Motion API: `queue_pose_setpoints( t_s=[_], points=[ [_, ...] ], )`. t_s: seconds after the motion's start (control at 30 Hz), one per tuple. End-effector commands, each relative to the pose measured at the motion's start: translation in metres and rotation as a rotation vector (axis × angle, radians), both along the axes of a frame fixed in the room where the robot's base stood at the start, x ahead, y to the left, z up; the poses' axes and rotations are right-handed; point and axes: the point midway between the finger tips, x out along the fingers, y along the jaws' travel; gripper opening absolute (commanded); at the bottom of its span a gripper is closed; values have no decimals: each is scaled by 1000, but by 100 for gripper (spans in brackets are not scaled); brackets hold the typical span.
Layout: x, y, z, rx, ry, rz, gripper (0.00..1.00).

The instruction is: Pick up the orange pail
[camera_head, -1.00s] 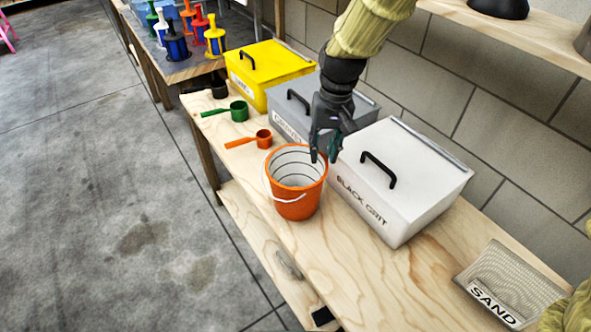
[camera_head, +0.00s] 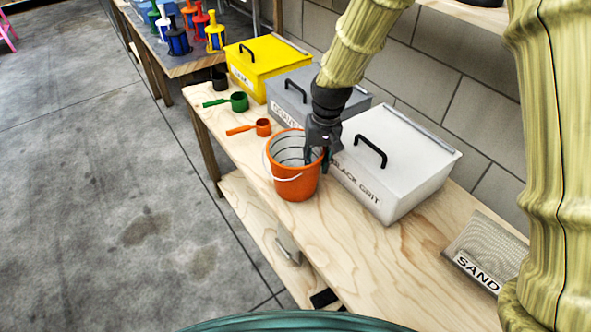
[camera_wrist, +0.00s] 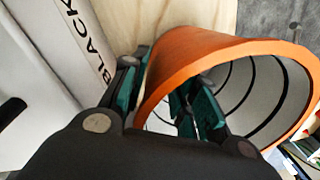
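The orange pail (camera_head: 296,188) stands upright on the wooden bench, with a white inside ringed by dark lines and a thin white handle hanging at its left side. My gripper (camera_head: 317,161) is at the pail's right rim, pointing down. In the wrist view, the pail (camera_wrist: 185,55) fills the right side. There my gripper (camera_wrist: 160,78) is open astride the pail's wall, one green-padded finger outside it and the other inside. I cannot tell whether either finger touches the wall.
The white BLACK GRIT box (camera_head: 395,165) stands close to the right of the pail. A grey box (camera_head: 305,97) and a yellow box (camera_head: 262,62) stand behind. An orange scoop (camera_head: 262,127) and a green scoop (camera_head: 238,102) lie farther back. A SAND tray (camera_head: 487,250) is at right.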

Motion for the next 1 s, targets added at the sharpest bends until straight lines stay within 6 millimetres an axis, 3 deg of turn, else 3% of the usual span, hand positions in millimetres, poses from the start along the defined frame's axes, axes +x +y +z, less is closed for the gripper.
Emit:
queue_pose_setpoints(
  t_s=[0.1, 0.3, 0.5, 1.0],
  points=[
    [2, 1, -10, 0, 2, 0, 29],
    [2, 0, -11, 0, 2, -2, 29],
    [2, 0, -11, 0, 2, -1, 0],
    [2, 0, -6, 0, 1, -2, 0]
  ],
)
